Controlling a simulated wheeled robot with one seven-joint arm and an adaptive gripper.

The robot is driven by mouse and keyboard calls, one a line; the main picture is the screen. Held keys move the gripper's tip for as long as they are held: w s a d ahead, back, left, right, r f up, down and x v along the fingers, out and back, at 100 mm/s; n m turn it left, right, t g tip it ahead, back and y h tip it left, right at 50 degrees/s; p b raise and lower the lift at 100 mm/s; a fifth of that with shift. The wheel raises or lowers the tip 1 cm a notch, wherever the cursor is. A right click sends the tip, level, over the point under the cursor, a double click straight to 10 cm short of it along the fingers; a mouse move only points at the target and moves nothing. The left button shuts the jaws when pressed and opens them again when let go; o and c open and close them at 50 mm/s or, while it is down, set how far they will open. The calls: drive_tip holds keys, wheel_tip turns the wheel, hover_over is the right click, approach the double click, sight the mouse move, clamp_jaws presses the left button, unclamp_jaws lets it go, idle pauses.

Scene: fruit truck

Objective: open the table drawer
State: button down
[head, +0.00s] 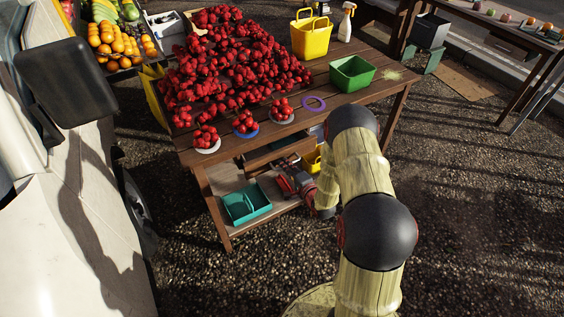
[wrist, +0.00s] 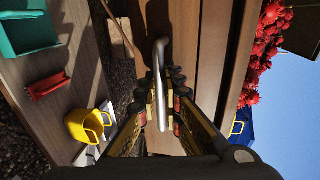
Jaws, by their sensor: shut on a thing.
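The wooden table (head: 390,92) stands in the middle of the head view. Its brown drawer (head: 278,152) shows below the front edge and appears to stick out from under the top. In the wrist view the drawer front (wrist: 190,50) fills the middle, with a silver bar handle (wrist: 161,55) on it. My gripper (wrist: 163,100) is shut on this handle, one finger on each side. In the head view my arm partly hides the gripper and the handle.
Red fruit (head: 225,60) is heaped on the table, with filled plates along its front edge. A green basket (head: 352,73) and a yellow basket (head: 311,36) stand on top. A teal basket (head: 246,204) sits on the lower shelf. Gravel in front is clear.

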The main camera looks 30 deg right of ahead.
drive_tip(key=f+p+v, duration=0.2)
drive_tip(key=f+v, duration=0.1)
drive_tip(key=v, duration=1.1)
drive_tip(key=shift+s+p, duration=0.3)
drive_tip(key=shift+s, duration=0.05)
drive_tip(key=c, duration=2)
unclamp_jaws()
drive_tip(key=shift+c, duration=0.2)
drive_tip(key=v, duration=1.2)
